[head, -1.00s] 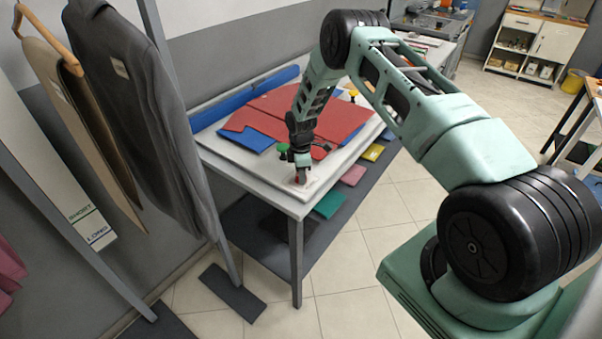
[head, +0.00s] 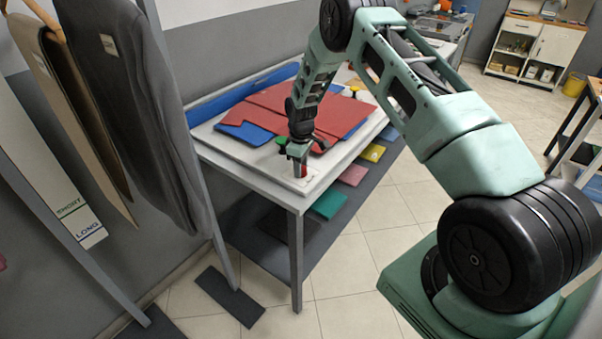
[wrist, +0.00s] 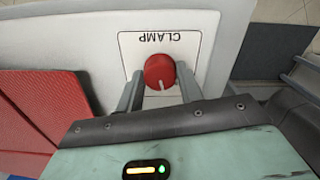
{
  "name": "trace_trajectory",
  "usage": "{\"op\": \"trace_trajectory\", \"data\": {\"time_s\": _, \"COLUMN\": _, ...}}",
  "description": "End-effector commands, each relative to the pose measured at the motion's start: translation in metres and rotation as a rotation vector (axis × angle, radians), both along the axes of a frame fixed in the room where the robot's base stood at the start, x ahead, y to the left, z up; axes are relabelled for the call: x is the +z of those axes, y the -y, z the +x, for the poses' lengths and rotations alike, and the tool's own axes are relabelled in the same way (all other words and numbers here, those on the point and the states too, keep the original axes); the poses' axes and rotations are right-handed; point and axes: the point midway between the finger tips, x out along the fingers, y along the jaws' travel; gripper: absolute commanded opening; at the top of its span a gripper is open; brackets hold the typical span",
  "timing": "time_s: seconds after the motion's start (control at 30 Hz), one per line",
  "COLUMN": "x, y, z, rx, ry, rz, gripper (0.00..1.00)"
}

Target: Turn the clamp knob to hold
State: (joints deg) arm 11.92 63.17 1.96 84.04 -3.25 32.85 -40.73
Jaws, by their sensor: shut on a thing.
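The clamp knob (wrist: 160,71) is round and red with a pale pointer line, on a white plate (wrist: 190,43) lettered CLAMP, which appears upside down in the wrist view. The pointer line runs toward the bottom of the wrist view. My gripper (wrist: 160,88) is shut on the knob, one finger on each side. In the head view my gripper (head: 299,172) reaches down to the near corner of the white board, and a bit of the red knob (head: 304,169) shows beside the fingers.
A red garment-shaped form (head: 310,107) and blue pieces (head: 245,133) lie on the white table (head: 230,166). A green knob (head: 281,141) is close to my wrist. Hanging garments (head: 130,100) stand at the left. Coloured pieces (head: 330,203) lie on the lower shelf.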

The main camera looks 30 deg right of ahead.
Motion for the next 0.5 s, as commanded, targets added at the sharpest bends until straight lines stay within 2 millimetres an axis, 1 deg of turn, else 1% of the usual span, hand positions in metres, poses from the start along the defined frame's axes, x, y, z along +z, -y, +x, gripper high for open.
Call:
{"op": "trace_trajectory", "data": {"time_s": 0.03, "x": -0.0037, "y": 0.0002, "z": 0.0007, "rx": -0.045, "ry": 0.002, "rz": -0.001, "gripper": 0.14}}
{"op": "trace_trajectory", "data": {"time_s": 0.5, "x": -0.0018, "y": 0.0003, "z": 0.0009, "rx": -0.492, "ry": 0.003, "rz": -0.001, "gripper": 0.14}}
